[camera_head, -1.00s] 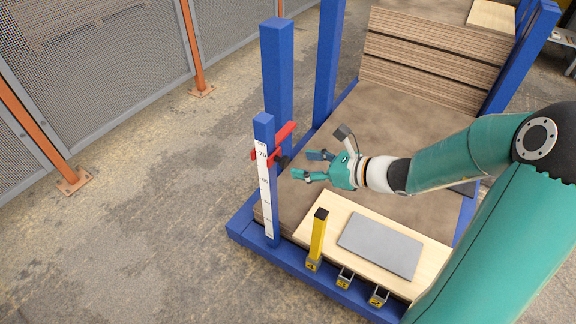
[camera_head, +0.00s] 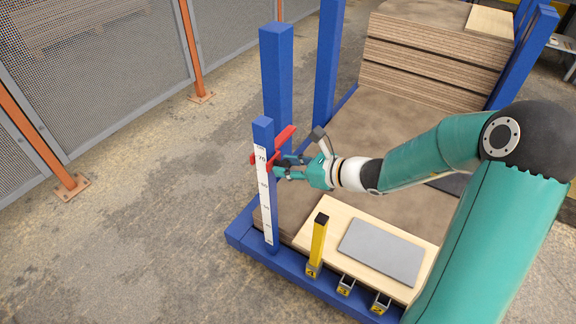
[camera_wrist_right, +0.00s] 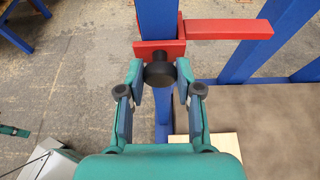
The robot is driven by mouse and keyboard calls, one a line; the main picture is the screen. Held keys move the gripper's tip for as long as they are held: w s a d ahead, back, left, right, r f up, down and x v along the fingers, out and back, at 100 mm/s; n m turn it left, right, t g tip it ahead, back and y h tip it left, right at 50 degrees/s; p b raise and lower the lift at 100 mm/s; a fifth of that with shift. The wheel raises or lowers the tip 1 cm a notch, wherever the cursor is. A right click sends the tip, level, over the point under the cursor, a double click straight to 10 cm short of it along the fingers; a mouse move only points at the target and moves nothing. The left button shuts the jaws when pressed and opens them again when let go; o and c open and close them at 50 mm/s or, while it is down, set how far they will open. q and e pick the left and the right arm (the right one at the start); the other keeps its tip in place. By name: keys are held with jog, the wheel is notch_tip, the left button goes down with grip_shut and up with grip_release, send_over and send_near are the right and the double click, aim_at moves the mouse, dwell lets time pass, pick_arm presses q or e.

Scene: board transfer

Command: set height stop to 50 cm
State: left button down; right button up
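The red height stop (camera_head: 283,138) sits on a blue post with a white scale (camera_head: 265,200), near the mark that reads 70. Its red arm (camera_wrist_right: 230,29) sticks out to the right in the right wrist view. A black round knob (camera_wrist_right: 159,74) is on the stop's near face. My right gripper (camera_head: 284,167) is at the stop, and in the wrist view its fingers (camera_wrist_right: 160,75) stand on either side of the knob. They look open, with narrow gaps beside it.
A pale board (camera_head: 318,208) with a grey plate (camera_head: 381,252) lies on the brown stack below. A yellow post (camera_head: 318,243) and small brackets stand along the blue front edge. Tall blue posts (camera_head: 278,80) rise behind the stop. Open floor lies to the left.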

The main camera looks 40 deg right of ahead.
grip_shut()
notch_tip(320, 180, down, 8)
jog(key=b, duration=0.8)
jog(key=shift+f, duration=0.15)
jog(key=o, duration=0.9)
grip_release()
jog(key=shift+s+r, duration=0.15)
jog(key=shift+r, duration=0.05)
